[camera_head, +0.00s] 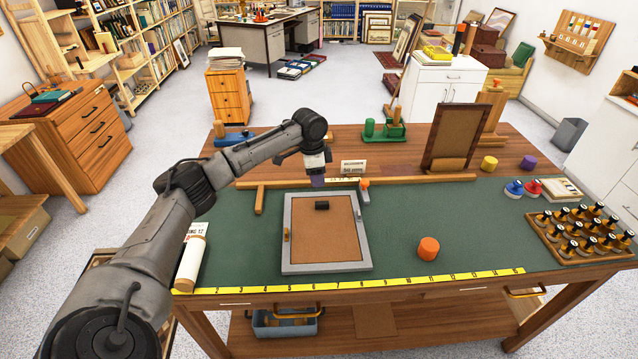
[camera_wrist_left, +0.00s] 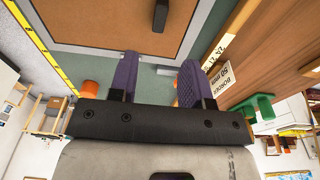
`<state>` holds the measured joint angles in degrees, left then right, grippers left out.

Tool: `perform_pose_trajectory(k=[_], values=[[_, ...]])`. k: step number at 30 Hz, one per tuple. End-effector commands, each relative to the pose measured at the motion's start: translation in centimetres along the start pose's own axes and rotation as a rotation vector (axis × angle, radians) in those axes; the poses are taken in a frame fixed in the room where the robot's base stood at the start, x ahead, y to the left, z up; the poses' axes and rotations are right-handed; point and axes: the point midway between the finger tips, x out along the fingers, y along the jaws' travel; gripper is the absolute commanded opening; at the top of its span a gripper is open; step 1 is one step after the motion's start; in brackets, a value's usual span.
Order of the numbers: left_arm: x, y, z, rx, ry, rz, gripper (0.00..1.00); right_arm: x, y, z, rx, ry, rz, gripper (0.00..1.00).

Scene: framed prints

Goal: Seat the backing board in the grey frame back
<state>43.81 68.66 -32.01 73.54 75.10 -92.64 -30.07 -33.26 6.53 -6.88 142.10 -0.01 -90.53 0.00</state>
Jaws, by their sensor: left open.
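The grey frame back (camera_head: 287,255) lies flat on the green mat in the head view, and its corner shows in the left wrist view (camera_wrist_left: 95,50). The brown backing board (camera_head: 325,240) lies inside the frame's border; I cannot tell whether it is fully down. A black block-shaped handle (camera_head: 321,205) sits on the board's far half and shows in the left wrist view (camera_wrist_left: 160,15). My left gripper (camera_head: 317,181) hangs over the frame's far edge, apart from the handle. Its purple fingers (camera_wrist_left: 158,70) are apart and empty. My right gripper is out of view.
An orange cylinder (camera_head: 428,248) stands right of the frame. A brown panel (camera_head: 452,135) stands upright behind on the right. A rack of dark-topped bottles (camera_head: 580,232) is at the far right. A yellow ruler (camera_head: 350,284) runs along the front edge. A white roll (camera_head: 191,260) lies left.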

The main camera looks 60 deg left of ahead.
Motion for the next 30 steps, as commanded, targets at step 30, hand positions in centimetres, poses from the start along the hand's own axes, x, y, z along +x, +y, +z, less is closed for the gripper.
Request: perform_pose_trajectory(k=[30], values=[[-1.46, 0.01, 0.01, -0.026, -0.001, 0.001, 0.44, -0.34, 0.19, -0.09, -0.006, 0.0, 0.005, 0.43]])
